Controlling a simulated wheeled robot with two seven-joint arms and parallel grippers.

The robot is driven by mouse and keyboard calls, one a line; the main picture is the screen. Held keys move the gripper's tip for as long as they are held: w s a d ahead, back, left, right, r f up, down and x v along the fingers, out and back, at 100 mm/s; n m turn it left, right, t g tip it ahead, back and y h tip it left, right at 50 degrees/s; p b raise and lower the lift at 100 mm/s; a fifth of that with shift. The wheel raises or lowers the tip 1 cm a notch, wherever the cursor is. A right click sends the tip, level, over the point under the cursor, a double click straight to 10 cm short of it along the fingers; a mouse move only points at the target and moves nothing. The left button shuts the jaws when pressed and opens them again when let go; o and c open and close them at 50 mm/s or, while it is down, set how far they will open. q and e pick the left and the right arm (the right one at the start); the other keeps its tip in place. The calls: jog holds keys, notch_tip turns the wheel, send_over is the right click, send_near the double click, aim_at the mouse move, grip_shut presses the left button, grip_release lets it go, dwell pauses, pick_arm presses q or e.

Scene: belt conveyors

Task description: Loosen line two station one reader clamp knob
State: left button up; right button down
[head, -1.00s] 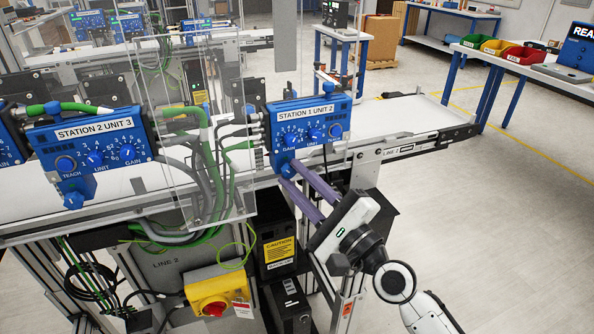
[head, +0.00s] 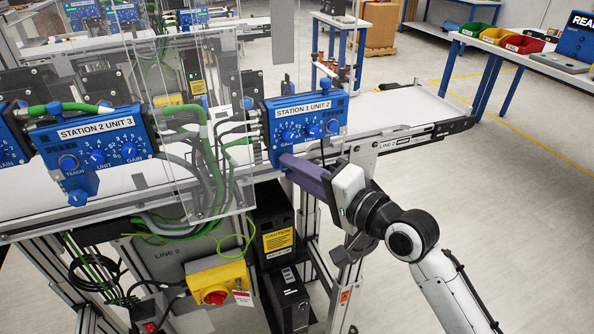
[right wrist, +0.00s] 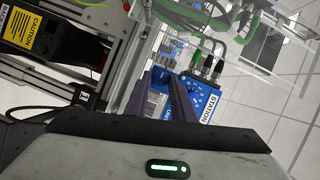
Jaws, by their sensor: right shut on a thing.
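The blue reader labelled STATION 1 UNIT 2 (head: 304,122) is mounted above the belt at centre. It also shows, tilted, in the right wrist view (right wrist: 205,98). My right gripper (head: 287,164) has its purple fingers at the reader's lower left, where the clamp knob is. The fingers are shut on the knob and hide it in the head view. In the right wrist view the fingers (right wrist: 170,88) reach up to the reader's near side. My left gripper is not in view.
A STATION 2 UNIT 3 reader (head: 96,140) with its own lower knob (head: 78,198) sits to the left. A clear panel (head: 190,120) and green and grey cables stand between the readers. A yellow switch box (head: 217,282) and black caution-labelled box (head: 275,238) are below.

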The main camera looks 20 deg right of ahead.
jog(key=shift+r+n, duration=0.2)
jog(key=shift+n, duration=0.5)
jog(key=c, duration=1.5)
grip_release()
jog(key=shift+a, duration=0.1)
jog(key=v, duration=0.7)
jog(key=b+v, duration=0.1)
jog(key=v, duration=0.2)
jog(key=shift+s+r, duration=0.15)
jog(key=shift+r, duration=0.15)
